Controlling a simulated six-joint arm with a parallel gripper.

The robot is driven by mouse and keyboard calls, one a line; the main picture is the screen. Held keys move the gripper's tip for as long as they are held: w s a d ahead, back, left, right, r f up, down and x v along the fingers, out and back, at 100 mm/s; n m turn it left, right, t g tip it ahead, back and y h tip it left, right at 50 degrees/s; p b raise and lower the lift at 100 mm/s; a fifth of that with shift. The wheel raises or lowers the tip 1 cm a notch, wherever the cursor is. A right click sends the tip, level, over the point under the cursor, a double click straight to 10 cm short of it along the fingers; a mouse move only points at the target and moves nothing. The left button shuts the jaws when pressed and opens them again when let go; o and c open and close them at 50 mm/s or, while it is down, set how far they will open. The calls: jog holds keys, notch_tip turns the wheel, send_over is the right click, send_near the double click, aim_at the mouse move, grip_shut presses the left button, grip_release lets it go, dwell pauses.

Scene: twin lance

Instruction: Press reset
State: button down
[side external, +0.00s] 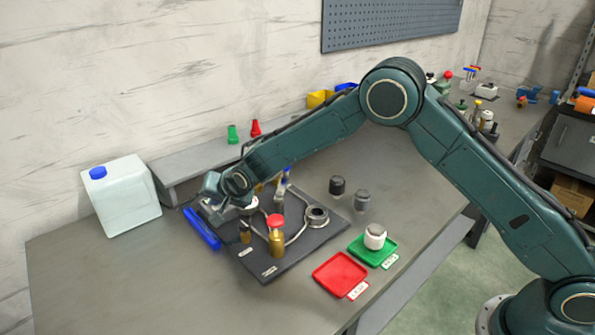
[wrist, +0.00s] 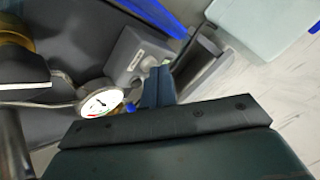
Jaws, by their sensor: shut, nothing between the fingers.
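My gripper (wrist: 157,72) is shut and empty. In the wrist view its fingertips are at the right side of a small grey box (wrist: 128,48) with a white label; I cannot tell whether they touch it. The label is too small to read, and no reset button shows clearly. A round white gauge (wrist: 102,102) lies left of the fingers. In the side view the gripper end is low at the far left of the dark base plate (side external: 275,271), largely hidden by my wrist.
A brass cylinder with a red top (side external: 276,240) and a metal ring (side external: 316,214) stand on the plate. A blue bar (side external: 201,230) and a white jug (side external: 125,200) are at left. Red (side external: 338,276) and green (side external: 384,254) trays lie at front right. The left front table is clear.

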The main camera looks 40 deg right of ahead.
jog(key=shift+r, duration=0.85)
jog(key=shift+r, duration=0.1)
notch_tip(320, 180, up, 5)
jog(key=shift+f, duration=0.1)
dwell(0.8)
dwell(0.6)
